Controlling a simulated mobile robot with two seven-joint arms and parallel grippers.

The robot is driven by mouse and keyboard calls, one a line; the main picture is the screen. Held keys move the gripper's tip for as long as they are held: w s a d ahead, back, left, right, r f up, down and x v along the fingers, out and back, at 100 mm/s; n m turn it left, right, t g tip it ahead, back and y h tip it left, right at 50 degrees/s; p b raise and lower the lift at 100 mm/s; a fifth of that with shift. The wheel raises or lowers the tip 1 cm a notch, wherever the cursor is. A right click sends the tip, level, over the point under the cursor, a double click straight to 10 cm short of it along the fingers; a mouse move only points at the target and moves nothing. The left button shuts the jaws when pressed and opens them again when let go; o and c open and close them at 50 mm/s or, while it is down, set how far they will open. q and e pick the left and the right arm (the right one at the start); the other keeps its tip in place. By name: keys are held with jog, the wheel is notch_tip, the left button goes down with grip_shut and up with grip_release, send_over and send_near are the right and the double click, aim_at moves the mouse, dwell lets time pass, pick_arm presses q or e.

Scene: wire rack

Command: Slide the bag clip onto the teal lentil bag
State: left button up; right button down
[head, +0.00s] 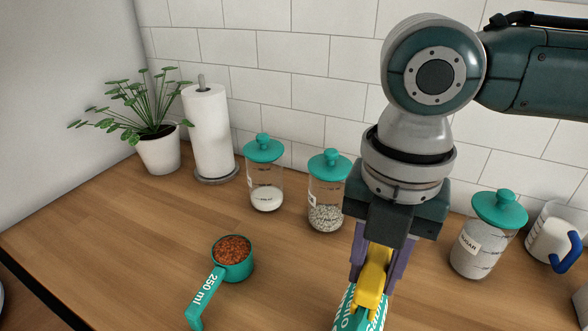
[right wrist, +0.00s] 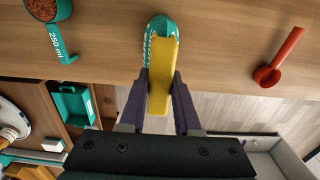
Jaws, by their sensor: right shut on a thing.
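The yellow bag clip (head: 371,285) is held between the purple fingers of my right gripper (head: 376,262), which is shut on it. In the right wrist view the clip (right wrist: 162,75) points away from the gripper (right wrist: 160,84) toward the teal lentil bag (right wrist: 160,24). The teal bag with white lettering (head: 347,318) is at the bottom edge of the head view, partly cut off. The clip's far end overlaps the bag's top in both views; I cannot tell whether it is around the bag or only above it. My left gripper is not in view.
A teal measuring cup (head: 233,262) of reddish lentils stands left on the wooden counter (head: 110,240). Teal-lidded jars (head: 265,180), a paper towel roll (head: 208,130) and a plant (head: 157,150) stand behind. A red spoon (right wrist: 280,58) lies near the counter edge.

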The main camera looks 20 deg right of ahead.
jog(key=c, duration=0.5)
grip_release()
jog(key=shift+c, duration=0.2)
jog(key=shift+r+p, duration=0.9)
jog(key=shift+p, duration=0.2)
jog(key=shift+r+p, duration=2.15)
jog(key=shift+p, duration=0.45)
